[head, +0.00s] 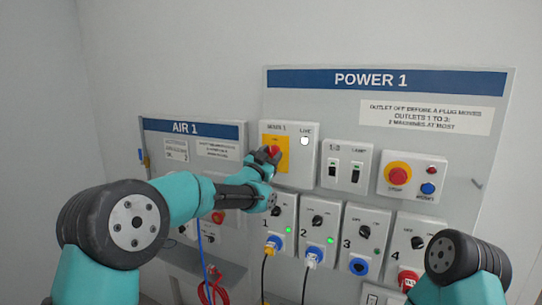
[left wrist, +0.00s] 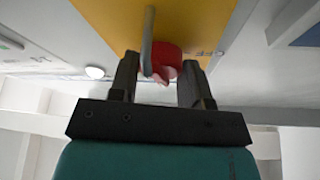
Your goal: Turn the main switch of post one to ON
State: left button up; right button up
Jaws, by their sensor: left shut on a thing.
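The main switch of post one is a red rotary handle (head: 273,150) on a yellow plate (head: 281,163), in a grey box labelled MAIN 1 on the POWER 1 panel. My left gripper (head: 266,155) is at this handle and covers part of it. In the left wrist view the red handle (left wrist: 167,60) lies between the two fingers of my left gripper (left wrist: 158,78), which is shut on it. A thin grey bar (left wrist: 148,40) stands beside the red part. The switch's marked position is hard to read. My right gripper is not in view.
A white LIVE lamp (head: 305,141) is right of the switch. A light switch box (head: 347,166) and a box with a red stop button (head: 398,174) follow. Below are numbered outlets with plugs and cables. The AIR 1 panel (head: 190,131) is on the left.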

pick_arm(q)
jog(key=shift+m+g+h, duration=0.4)
jog(key=shift+m+h, duration=0.1)
jog(key=shift+m, duration=0.8)
jog(key=o, duration=0.9)
jog(key=shift+a, duration=0.1)
jog(key=v, duration=1.7)
jog(key=shift+s+f, duration=0.1)
jog(key=shift+s, duration=0.05)
